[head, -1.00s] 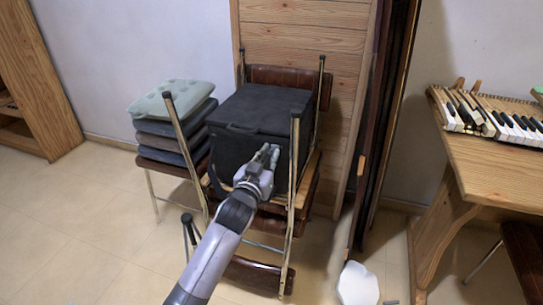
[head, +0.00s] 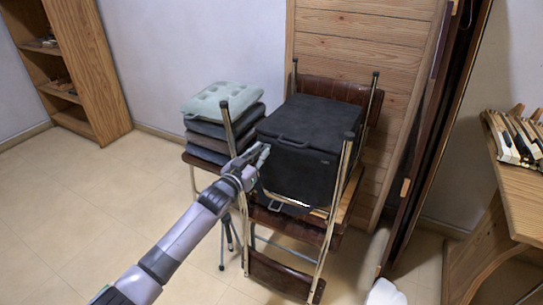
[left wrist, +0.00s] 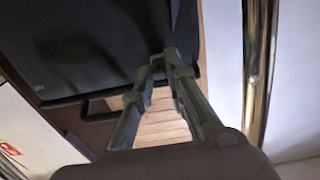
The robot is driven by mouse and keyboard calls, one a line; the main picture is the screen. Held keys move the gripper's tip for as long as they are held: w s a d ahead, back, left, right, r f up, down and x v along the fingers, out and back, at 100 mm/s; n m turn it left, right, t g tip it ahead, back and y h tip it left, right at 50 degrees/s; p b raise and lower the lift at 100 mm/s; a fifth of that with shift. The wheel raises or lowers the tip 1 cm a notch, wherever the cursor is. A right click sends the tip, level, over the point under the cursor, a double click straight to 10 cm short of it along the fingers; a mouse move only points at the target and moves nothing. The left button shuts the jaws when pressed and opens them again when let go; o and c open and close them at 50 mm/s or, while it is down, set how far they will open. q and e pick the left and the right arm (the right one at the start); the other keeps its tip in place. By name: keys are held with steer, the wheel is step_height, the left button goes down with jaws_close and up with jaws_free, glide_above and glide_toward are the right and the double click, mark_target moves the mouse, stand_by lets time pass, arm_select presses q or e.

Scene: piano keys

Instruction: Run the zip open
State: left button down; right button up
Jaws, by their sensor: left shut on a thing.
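A boxy black bag (head: 313,122) with a flat lid and a handle on its front rests on a stack of upturned chairs. My left gripper (head: 261,154) reaches in from the lower left and is at the bag's left side, near the upper front corner. In the left wrist view, the fingertips (left wrist: 166,62) meet at the edge of the black bag (left wrist: 95,40), shut on the zip pull. The pull is too small and covered by the fingers to make out. The zip's line cannot be told from the dark fabric. My right gripper is not in view.
Chair legs (head: 338,190) stand up close around the bag. A pile of cushions (head: 222,102) is left of it, wood panelling (head: 365,55) behind. A wooden desk with piano keys (head: 520,140) stands at right. The tiled floor (head: 75,205) at left is clear.

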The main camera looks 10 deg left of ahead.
arm_select(q)
steer(key=shift+w+a, duration=0.15)
steer(key=shift+a, duration=0.45)
steer(key=c, duration=1.6)
jaws_free()
steer(key=shift+a, duration=0.15)
steer(key=shift+s+f, duration=0.1)
steer(key=shift+s, duration=0.15)
steer(key=v, duration=1.1)
steer(key=shift+s, duration=0.2)
